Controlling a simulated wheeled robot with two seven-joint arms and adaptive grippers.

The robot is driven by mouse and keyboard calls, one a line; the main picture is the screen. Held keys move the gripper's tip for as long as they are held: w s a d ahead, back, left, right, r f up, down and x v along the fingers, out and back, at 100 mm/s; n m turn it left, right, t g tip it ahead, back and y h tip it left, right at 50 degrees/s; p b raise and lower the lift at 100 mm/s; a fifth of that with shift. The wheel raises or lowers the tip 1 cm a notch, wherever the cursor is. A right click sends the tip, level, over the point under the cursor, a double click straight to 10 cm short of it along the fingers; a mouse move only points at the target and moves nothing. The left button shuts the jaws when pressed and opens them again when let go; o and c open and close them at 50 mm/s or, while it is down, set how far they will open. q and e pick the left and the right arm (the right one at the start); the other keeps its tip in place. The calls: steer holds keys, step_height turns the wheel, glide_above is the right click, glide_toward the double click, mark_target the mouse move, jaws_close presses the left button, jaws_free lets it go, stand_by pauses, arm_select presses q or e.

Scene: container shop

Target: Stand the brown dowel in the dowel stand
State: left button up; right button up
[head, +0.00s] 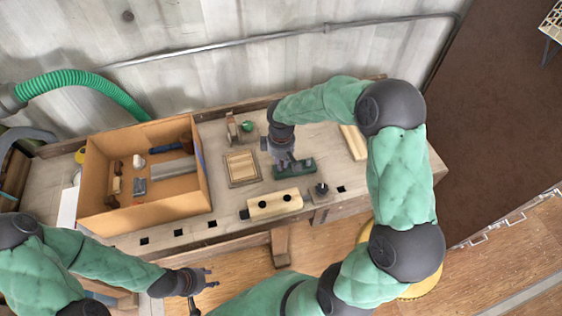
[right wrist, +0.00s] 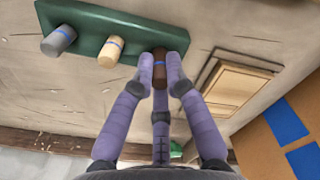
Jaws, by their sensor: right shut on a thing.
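The dowel stand is a green block (head: 306,163) on the bench; in the right wrist view it is the long green bar (right wrist: 88,22). My right gripper (head: 284,162) is over the stand. My left gripper (head: 208,278) is open and empty, before the bench's front edge.
A cardboard box (head: 150,217) with tools and parts stands at the left of the bench. A square wooden tray (head: 241,168) is left of the stand. A pale block with dark holes (head: 275,204) lies in front. A pale board (head: 353,143) is at the right.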

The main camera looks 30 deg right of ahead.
steer(key=shift+f, duration=0.35)
stand_by(0.4)
steer(key=o, duration=0.8)
steer(key=shift+r, duration=0.1)
steer(key=shift+r+p, duration=2.65)
steer(key=shift+r, duration=0.8)
